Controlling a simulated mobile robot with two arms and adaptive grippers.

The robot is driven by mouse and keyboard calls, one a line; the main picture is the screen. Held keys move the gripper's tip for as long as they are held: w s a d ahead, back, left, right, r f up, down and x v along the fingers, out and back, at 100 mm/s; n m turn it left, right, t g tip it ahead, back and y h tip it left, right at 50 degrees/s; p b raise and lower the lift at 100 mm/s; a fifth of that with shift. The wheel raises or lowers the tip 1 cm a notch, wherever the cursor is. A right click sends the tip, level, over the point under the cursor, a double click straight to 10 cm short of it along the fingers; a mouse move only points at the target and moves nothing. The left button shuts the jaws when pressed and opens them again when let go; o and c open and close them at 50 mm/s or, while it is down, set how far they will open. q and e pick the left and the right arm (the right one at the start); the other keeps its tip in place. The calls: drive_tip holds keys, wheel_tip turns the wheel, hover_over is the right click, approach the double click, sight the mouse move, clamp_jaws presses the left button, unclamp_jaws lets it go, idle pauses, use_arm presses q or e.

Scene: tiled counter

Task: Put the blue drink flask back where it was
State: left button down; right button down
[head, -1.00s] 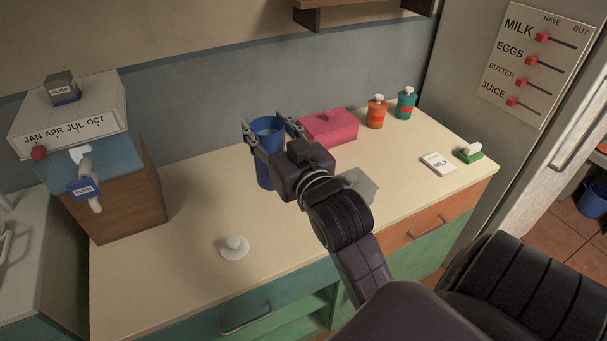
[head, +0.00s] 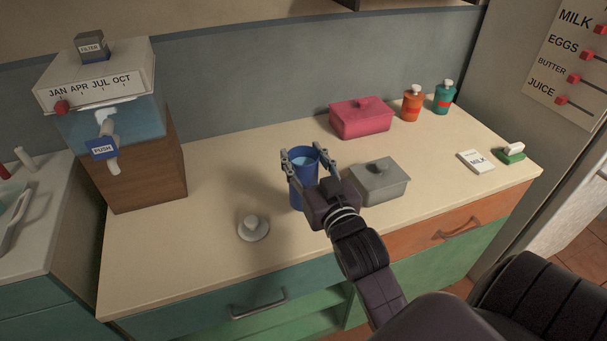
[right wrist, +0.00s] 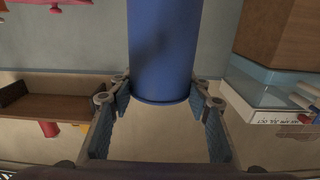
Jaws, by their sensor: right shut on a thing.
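In the right wrist view, which is upside down, the flask (right wrist: 165,50) stands between the finger pads. The flask is over the front middle of the counter (head: 200,265), left of a grey box. I cannot tell whether its base touches the counter, as the gripper partly covers it. A white round lid-like piece (head: 253,228) with a knob lies at its lower left. My left gripper is not in view.
The grey lidded box (head: 380,184) is close to my right gripper. A pink box (head: 361,118), an orange bottle (head: 412,104) and a teal bottle (head: 444,98) stand at the back. A water dispenser (head: 146,178) stands left.

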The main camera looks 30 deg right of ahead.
sight(298, 163)
drive_tip(key=shift+f, duration=2.15)
drive_tip(key=shift+f+b, duration=0.15)
drive_tip(key=shift+b, duration=0.15)
drive_tip(key=c, duration=1)
unclamp_jaws()
drive_tip(key=shift+c, duration=0.2)
